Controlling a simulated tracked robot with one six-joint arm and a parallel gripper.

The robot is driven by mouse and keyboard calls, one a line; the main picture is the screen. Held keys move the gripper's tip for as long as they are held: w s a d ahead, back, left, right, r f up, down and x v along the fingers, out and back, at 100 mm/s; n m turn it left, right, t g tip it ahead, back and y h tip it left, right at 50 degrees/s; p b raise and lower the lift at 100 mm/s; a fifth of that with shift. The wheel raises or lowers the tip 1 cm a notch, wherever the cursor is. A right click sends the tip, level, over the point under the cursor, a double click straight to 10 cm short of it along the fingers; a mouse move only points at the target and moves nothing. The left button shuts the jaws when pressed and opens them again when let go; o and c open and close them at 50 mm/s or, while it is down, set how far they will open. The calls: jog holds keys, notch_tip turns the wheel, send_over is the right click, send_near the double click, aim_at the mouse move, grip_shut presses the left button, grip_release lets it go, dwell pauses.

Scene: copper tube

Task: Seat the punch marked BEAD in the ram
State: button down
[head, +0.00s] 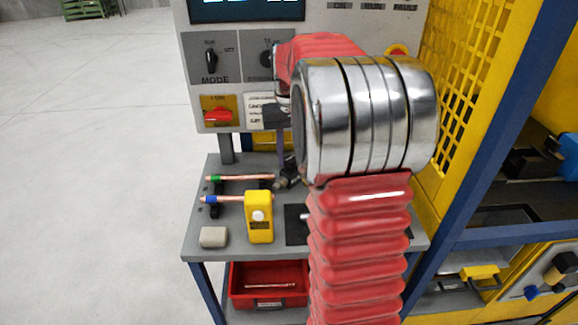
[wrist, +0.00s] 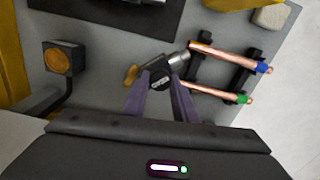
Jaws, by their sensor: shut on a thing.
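My gripper (wrist: 160,88) is shut on a punch, which has a steel shank (wrist: 180,59), a dark collar and a brass-coloured end (wrist: 130,75). A pale mark shows on the collar, but I cannot read it. In the head view my gripper (head: 284,168) points down at the bench and the punch (head: 291,181) shows at its fingertips, partly behind my arm. The steel end points toward the copper tubes. I cannot tell whether the punch touches the bench. I cannot make out the ram in either view.
Copper tubes with a green band (head: 240,178) and a blue band (head: 235,199) lie on dark rests close to the punch. A yellow device (head: 259,222) and grey block (head: 213,237) stand on the bench's near side. A red bin (head: 268,299) sits below; a control panel (head: 233,99) rises behind.

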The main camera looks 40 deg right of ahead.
jog(key=shift+f, duration=1.85)
jog(key=c, duration=1.4)
grip_release()
jog(key=shift+f, duration=0.1)
jog(key=shift+c, duration=0.2)
notch_tip(320, 180, up, 12)
jog(key=shift+f, duration=0.1)
jog(key=shift+r, duration=0.2)
